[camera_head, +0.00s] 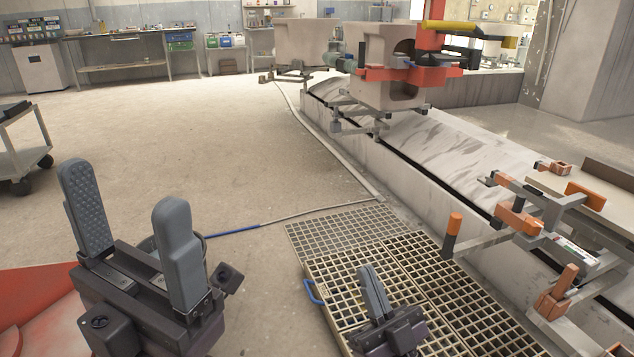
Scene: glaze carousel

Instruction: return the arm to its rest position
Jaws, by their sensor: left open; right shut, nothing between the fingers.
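My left gripper (131,228) is large at the lower left of the head view. Its two grey padded fingers stand apart with nothing between them. My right gripper (374,293) is at the bottom centre, over the floor grating. Its fingers are together and hold nothing. Most of both arms is out of view below the picture.
A yellowish floor grating (468,305) with a blue handle lies by my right gripper. A carousel frame with orange clamps (519,217) stands at the right. Pale blocks (388,47) hang on carriers over the long grey plinth (452,150). Open floor (190,120) lies ahead left.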

